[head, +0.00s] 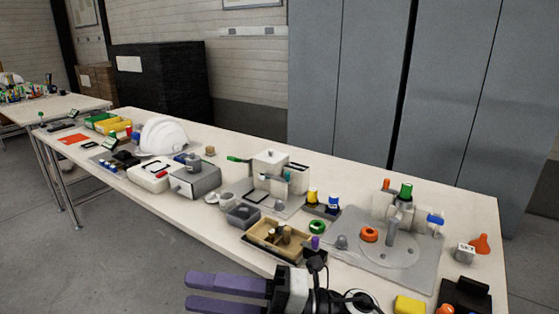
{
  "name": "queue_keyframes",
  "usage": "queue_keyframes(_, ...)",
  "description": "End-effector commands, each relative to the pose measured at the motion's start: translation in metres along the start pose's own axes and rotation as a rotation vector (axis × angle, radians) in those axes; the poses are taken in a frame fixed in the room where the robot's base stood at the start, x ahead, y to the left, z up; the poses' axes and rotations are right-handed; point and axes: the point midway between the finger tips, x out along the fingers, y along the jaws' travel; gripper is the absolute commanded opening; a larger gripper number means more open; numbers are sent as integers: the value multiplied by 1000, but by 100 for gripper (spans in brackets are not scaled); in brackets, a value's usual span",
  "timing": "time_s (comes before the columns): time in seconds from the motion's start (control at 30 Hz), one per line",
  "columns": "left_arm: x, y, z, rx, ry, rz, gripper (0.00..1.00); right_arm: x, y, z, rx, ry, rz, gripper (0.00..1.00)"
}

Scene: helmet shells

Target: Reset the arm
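My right gripper (187,292) shows at the bottom of the head view, in front of the table's near edge. Its two purple fingers point left, with a narrow gap between them and nothing seen in it. The wrist (315,292) is black and grey, and its lower part is cut off by the frame. My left gripper is not in view. A white helmet shell (163,135) rests on the long table (235,146), towards its far left part, well away from the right gripper.
The tabletop holds a wooden tray (262,238), a grey box device (194,180), a grey plate with fixtures (350,262), a yellow block (410,304) and an orange funnel (480,243). Grey cabinets (350,90) stand behind. Floor left of the gripper is clear.

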Motion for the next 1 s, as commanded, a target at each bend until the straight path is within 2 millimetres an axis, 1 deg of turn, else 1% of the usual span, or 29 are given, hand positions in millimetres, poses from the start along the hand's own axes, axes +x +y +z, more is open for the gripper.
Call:
queue_keyframes(0.03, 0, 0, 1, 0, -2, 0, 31, -8, 0, 7, 108, -110, 87, 38)
queue_keyframes(0.07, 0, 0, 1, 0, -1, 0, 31, -15, 0, 14, 170, -181, 136, 38)
queue_keyframes(0.1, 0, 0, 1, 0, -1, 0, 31, -28, -3, 24, 256, -276, 195, 38)
queue_keyframes(0.17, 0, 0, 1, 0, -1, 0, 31, -51, -14, 37, 389, -423, 271, 38)
queue_keyframes(0.2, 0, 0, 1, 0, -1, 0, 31, -70, -26, 45, 481, -524, 314, 38)
queue_keyframes(0.27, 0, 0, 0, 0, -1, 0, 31, -102, -49, 52, 623, -674, 369, 38)
queue_keyframes(0.3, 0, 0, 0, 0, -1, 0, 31, -125, -68, 52, 718, -776, 398, 38)
queue_keyframes(0.37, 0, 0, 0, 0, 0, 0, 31, -159, -100, 48, 859, -921, 430, 38)
queue_keyframes(0.4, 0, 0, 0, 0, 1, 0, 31, -180, -121, 41, 947, -1008, 444, 38)
queue_keyframes(0.47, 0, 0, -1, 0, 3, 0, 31, -210, -152, 25, 1072, -1134, 457, 38)
queue_keyframes(0.5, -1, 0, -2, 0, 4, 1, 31, -229, -173, 11, 1154, -1212, 460, 38)
queue_keyframes(0.57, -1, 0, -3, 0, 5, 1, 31, -254, -202, -13, 1270, -1321, 461, 38)
queue_keyframes(0.6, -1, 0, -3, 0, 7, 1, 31, -268, -218, -31, 1344, -1387, 457, 38)
queue_keyframes(0.67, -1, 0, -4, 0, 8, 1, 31, -287, -240, -58, 1442, -1475, 448, 38)
queue_keyframes(0.7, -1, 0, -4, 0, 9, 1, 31, -297, -252, -75, 1500, -1526, 442, 38)
queue_keyframes(0.8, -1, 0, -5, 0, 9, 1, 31, -315, -273, -112, 1615, -1620, 425, 38)
queue_keyframes(0.83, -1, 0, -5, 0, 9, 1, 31, -319, -278, -120, 1640, -1642, 419, 38)
queue_keyframes(0.9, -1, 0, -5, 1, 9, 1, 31, -324, -284, -134, 1684, -1676, 411, 38)
queue_keyframes(1.0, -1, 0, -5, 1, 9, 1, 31, -328, -288, -144, 1711, -1698, 404, 38)
